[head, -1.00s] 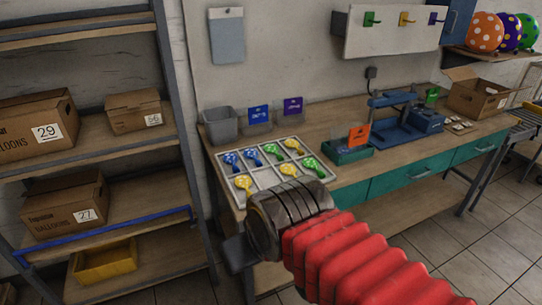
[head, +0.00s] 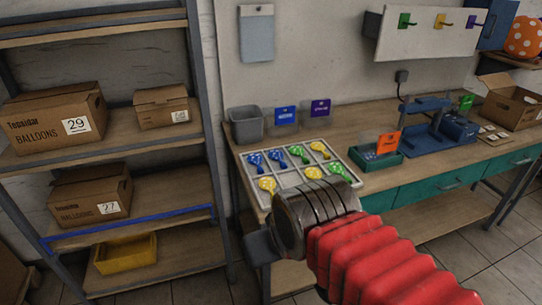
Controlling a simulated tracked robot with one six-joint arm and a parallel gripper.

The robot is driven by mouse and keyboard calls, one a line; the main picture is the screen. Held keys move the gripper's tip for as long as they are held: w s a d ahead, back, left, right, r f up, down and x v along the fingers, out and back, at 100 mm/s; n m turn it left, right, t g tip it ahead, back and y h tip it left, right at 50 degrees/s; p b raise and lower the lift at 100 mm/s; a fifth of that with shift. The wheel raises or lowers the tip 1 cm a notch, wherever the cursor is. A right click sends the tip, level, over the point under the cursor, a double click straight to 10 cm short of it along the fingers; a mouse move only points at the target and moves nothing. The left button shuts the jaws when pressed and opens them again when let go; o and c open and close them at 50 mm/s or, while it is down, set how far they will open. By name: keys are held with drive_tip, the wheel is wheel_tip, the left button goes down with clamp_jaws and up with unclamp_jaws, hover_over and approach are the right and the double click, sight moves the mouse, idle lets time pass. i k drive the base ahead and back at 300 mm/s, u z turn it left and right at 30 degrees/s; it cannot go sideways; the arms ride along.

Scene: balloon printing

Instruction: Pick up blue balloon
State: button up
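Two blue balloons, one on the left (head: 255,160) and one beside it (head: 278,154), lie in the back row of a white compartment tray (head: 252,184) on the workbench. The same tray holds yellow balloons (head: 267,184) and green balloons (head: 335,168). My arm with its red ribbed sleeve reaches in from the lower right. Its dark metal end stands in front of the tray's near right part and hides some of it. My gripper's fingers are not visible, so I cannot see whether they are open or shut. Both blue balloons are uncovered, apart from my arm.
A grey bin (head: 246,125), a blue sign (head: 286,116) and a purple sign (head: 320,107) stand behind the tray. A green box (head: 376,157) with an orange sign and a blue press (head: 425,138) stand to the right. Shelves with cartons (head: 55,122) fill the left.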

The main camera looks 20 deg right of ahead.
sight(273, 154)
drive_tip(key=i, duration=0.9)
drive_tip(key=z, duration=0.05)
